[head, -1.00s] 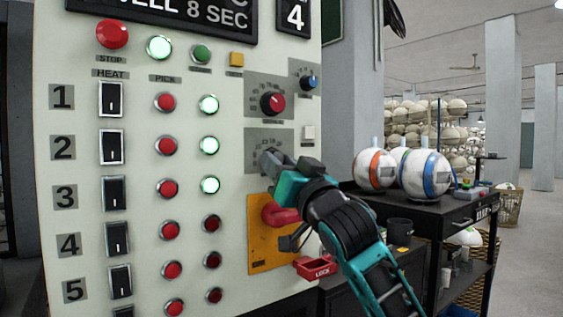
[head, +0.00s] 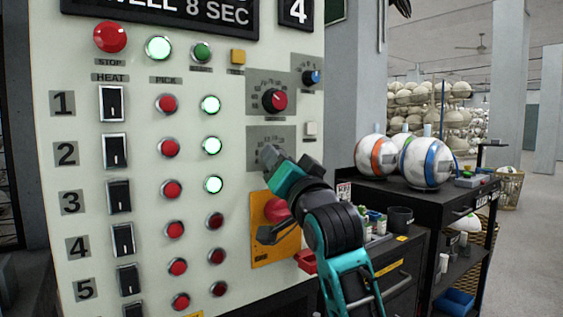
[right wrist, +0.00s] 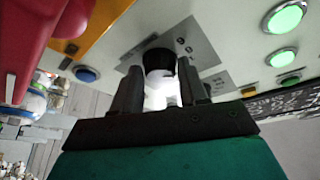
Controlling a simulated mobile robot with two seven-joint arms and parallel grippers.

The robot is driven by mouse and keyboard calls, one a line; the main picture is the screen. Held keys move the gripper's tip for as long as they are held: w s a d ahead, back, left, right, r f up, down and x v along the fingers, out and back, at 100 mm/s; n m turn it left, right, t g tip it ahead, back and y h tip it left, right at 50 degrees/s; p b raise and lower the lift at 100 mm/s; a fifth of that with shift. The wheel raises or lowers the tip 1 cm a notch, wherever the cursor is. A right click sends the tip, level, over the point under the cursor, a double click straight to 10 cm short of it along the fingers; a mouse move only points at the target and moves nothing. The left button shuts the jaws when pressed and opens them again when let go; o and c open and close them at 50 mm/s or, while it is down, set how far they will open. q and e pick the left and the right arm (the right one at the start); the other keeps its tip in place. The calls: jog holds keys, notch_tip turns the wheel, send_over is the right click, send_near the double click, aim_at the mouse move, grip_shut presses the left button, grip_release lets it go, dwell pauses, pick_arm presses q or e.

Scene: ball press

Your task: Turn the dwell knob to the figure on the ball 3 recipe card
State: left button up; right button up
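A black knob (right wrist: 160,62) on a grey scale plate (right wrist: 196,40) sits just past my right gripper's fingertips in the right wrist view. My right gripper (right wrist: 160,75) is open, one finger towards each side of the knob; I cannot tell whether they touch it. In the head view, my right gripper (head: 271,157) covers this knob below the red knob (head: 275,101). The grey plate (head: 258,135) partly shows there. The display (head: 170,12) reads "ELL 8 SEC", cut off at the top. No readable recipe card shows. My left gripper is out of view.
A red handle on an orange plate (head: 261,252) lies just below my right gripper. A blue knob (head: 311,77) is at upper right. Buttons and switches fill the left of the panel. Balls (head: 426,163) rest on a black cart (head: 448,201) at right.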

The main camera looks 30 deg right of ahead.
jog(key=o, duration=0.3)
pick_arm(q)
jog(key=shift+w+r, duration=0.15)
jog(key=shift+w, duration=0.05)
pick_arm(e)
jog(key=shift+s+a+f, duration=0.1)
jog(key=shift+s+f, duration=0.1)
jog(key=shift+s, duration=0.3)
pick_arm(q)
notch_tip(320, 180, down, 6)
jog(key=b, duration=0.7)
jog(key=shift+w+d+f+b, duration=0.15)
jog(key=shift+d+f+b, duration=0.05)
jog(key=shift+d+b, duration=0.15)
pick_arm(e)
jog(key=v, duration=1.1)
jog(key=shift+s+f, duration=0.2)
jog(key=shift+s, duration=0.2)
